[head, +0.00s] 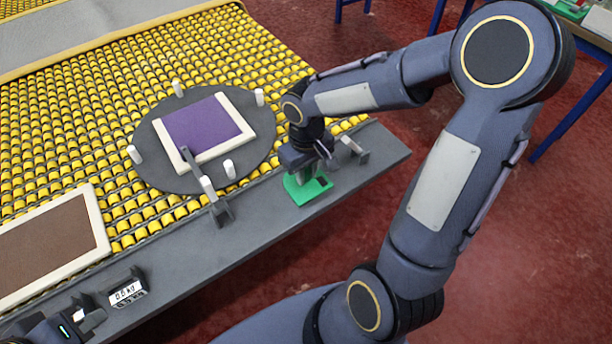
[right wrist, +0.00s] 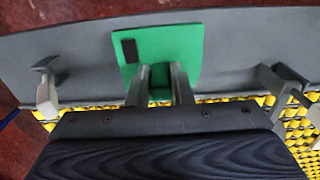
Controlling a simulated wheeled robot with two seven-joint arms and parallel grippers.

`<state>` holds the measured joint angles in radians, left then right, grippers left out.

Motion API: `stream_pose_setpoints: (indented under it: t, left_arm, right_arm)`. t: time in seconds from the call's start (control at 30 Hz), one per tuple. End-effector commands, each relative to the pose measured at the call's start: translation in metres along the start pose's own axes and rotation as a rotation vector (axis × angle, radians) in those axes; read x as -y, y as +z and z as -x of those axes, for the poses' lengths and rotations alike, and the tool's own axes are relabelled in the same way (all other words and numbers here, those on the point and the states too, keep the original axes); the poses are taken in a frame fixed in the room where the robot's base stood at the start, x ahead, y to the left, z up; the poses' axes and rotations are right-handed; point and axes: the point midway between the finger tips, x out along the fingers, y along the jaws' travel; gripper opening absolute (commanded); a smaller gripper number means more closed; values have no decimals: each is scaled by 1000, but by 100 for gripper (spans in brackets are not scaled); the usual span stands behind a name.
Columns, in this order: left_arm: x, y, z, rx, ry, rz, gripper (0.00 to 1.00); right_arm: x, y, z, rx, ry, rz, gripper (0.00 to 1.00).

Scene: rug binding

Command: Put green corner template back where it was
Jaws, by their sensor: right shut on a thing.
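The green corner template (head: 318,187) is at the grey table ledge's right part, below my right gripper (head: 309,174). In the right wrist view, my right gripper (right wrist: 160,84) is shut on a green upright part of the template (right wrist: 182,45). The template's flat plate carries a small black strip. I cannot tell whether the plate touches the ledge or hangs just above it. My left gripper (head: 84,313) is at the bottom left corner, partly cut off by the frame, and its fingers are unclear.
A dark turntable (head: 165,181) with white posts holds a purple rug (head: 203,122) with a cream border. A brown rug (head: 40,245) lies on yellow rollers. The grey ledge (head: 195,262) carries a small display (head: 126,293), a clamp-like tool (head: 221,210) and a fixture (head: 354,150).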

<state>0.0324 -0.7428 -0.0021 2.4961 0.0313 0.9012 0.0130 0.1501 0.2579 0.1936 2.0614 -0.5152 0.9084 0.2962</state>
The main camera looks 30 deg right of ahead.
Motion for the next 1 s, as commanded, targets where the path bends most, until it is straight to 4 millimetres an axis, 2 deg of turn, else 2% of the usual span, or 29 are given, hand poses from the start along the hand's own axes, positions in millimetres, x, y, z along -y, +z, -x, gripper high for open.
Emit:
stream_pose_setpoints:
  t: [0.1,0.2,0.37,0.57,0.97,1.0]
  left_arm:
    - [0,0,1,0,0,0,0]
    - [-1,0,1,0,0,0,0]
    - [-1,-1,2,0,0,0,0]
    - [0,0,-1,1,0,0,0]
    - [2,3,-5,0,0,0,0]
    - [2,2,-3,0,0,0,0]
  right_arm:
    - [-7,-11,-16,1,-1,-1,0]
    - [-10,-16,-23,0,-1,0,0]
    - [-15,-22,-32,-1,-1,-1,0]
    - [-14,-21,-60,1,0,1,0]
    - [-14,-22,-66,-3,0,1,0]
    - [-14,-22,-64,-3,0,1,25]
